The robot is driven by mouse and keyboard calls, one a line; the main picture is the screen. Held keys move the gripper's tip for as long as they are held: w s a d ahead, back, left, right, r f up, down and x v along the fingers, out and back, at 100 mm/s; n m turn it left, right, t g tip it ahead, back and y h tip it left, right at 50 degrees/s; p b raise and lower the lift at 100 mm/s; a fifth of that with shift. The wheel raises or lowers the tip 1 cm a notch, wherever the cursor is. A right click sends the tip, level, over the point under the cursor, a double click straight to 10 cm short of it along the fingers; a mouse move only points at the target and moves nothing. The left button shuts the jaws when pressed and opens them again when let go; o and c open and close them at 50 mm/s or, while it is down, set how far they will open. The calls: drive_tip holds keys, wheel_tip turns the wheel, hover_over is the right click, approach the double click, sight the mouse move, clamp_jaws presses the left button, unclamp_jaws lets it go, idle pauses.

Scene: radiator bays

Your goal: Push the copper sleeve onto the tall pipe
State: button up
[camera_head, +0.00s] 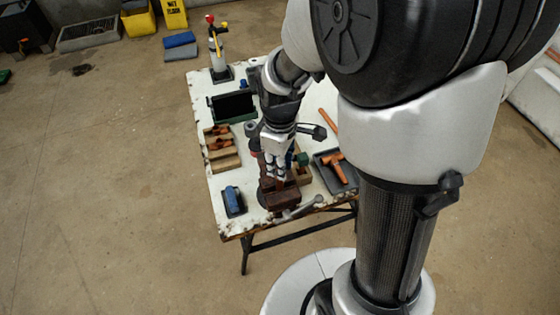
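My gripper (276,175) points down over the front part of the white worktable (220,210), just above a dark brown vise (282,198). Its fingers are small and partly merge with the vise, so I cannot tell whether they are open or shut, or hold anything. I cannot make out the copper sleeve or the tall pipe for certain; the gripper and arm cover the area at the vise. Copper-coloured fittings (219,142) lie on wooden blocks at the table's left side.
A dark tray (351,183) with an orange tee-shaped piece (335,168) lies right of the gripper. A blue item (233,201) is at front left, a dark green-edged bin (233,107) behind it. A bottle (217,48) stands at the back left corner.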

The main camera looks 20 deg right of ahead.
drive_tip(key=o, duration=1)
drive_tip(key=shift+r+p, duration=3.05)
drive_tip(key=shift+r, duration=0.5)
